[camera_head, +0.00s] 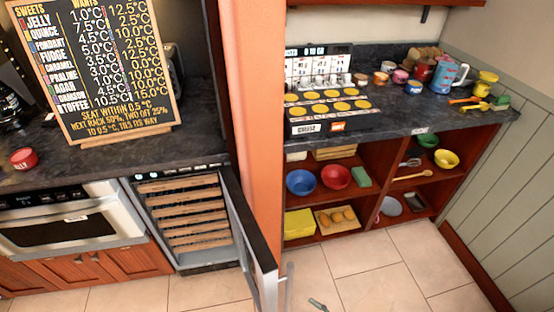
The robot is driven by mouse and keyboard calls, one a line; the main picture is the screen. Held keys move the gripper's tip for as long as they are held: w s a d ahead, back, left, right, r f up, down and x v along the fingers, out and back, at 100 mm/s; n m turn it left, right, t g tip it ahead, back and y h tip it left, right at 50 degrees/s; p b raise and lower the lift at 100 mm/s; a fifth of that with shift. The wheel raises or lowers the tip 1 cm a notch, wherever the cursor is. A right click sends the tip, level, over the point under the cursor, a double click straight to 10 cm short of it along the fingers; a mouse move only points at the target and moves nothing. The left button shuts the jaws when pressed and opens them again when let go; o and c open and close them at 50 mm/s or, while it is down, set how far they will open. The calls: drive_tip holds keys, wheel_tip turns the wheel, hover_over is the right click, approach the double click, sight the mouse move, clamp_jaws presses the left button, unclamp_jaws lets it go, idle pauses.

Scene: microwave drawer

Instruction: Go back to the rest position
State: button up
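My gripper does not show clearly in the head view, and no part of my arm can be made out for sure. The task names no object. The tall cooler (190,212) under the left counter has several wooden racks inside. Its door (252,240) stands open, swung out toward the front right, with a handle along its outer edge. A microwave drawer (70,222) sits left of the cooler and looks shut.
A chalkboard (95,65) and a red tin (23,158) stand on the left counter. An orange pillar (257,100) divides it from the right counter (400,120), which bears cups and jars. Open shelves (375,195) hold bowls. A small grey-green item (317,305) is at the floor's bottom edge.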

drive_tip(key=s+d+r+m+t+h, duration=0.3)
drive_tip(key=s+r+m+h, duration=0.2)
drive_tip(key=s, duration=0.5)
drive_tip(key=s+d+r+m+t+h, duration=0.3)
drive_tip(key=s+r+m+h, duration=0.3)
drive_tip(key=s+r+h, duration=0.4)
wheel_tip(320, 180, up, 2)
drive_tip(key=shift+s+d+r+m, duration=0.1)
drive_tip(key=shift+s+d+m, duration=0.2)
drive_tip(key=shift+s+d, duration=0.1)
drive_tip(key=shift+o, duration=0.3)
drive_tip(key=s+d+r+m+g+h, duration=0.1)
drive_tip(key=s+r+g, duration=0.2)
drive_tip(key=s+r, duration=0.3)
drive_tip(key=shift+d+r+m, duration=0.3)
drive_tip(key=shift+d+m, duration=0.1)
